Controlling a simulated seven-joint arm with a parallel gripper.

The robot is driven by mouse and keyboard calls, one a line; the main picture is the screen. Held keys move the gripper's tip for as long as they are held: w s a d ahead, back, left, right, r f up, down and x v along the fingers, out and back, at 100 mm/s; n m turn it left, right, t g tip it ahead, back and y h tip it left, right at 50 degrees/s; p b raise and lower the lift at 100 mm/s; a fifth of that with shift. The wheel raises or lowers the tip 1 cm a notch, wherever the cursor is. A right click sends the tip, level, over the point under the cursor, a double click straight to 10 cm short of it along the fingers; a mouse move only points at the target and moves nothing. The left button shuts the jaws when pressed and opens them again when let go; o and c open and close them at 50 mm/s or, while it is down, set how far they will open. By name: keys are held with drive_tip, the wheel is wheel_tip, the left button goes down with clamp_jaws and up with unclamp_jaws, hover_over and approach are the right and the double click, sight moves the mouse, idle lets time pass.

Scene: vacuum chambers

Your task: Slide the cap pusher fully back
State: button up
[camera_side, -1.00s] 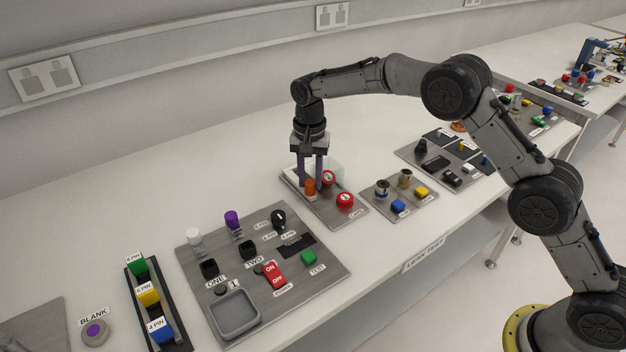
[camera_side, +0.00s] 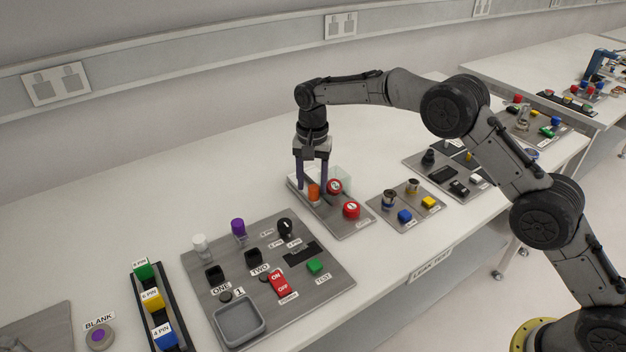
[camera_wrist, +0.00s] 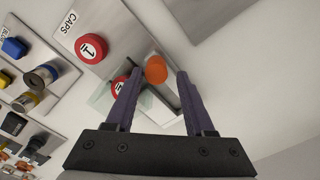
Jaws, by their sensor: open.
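The orange cap pusher (camera_side: 314,192) stands upright on the grey CAPS plate (camera_side: 345,228), near a clear box (camera_side: 342,178). In the wrist view the orange pusher top (camera_wrist: 156,69) shows beyond and between my two purple fingers. My gripper (camera_side: 312,186) points down at the pusher with its fingers spread apart. In the wrist view the open gripper (camera_wrist: 158,75) has one finger on each side of the orange top; I cannot tell whether either touches it. Two red caps with white marks lie on the plate, one by the clear box (camera_side: 334,187) and one nearer the front (camera_side: 351,210).
A grey panel (camera_side: 225,262) with sockets, switches and a tray lies to the left. A small plate with metal cylinders and coloured buttons (camera_side: 408,216) lies just right of the CAPS plate. The white bench behind the gripper is clear.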

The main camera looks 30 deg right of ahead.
drive_tip(key=shift+s+d+f, duration=0.15)
drive_tip(key=shift+s, duration=1.25)
drive_tip(key=shift+s+r, duration=0.3)
wheel_tip(320, 180, up, 16)
drive_tip(key=s+d+r+t, duration=0.2)
drive_tip(key=s+d+r, duration=0.2)
drive_tip(key=s+r, duration=0.5)
drive_tip(key=shift+d+r, duration=0.35)
drive_tip(key=shift+r, duration=0.4)
drive_tip(key=shift+s+m, duration=0.1)
drive_tip(key=shift+m, duration=0.3)
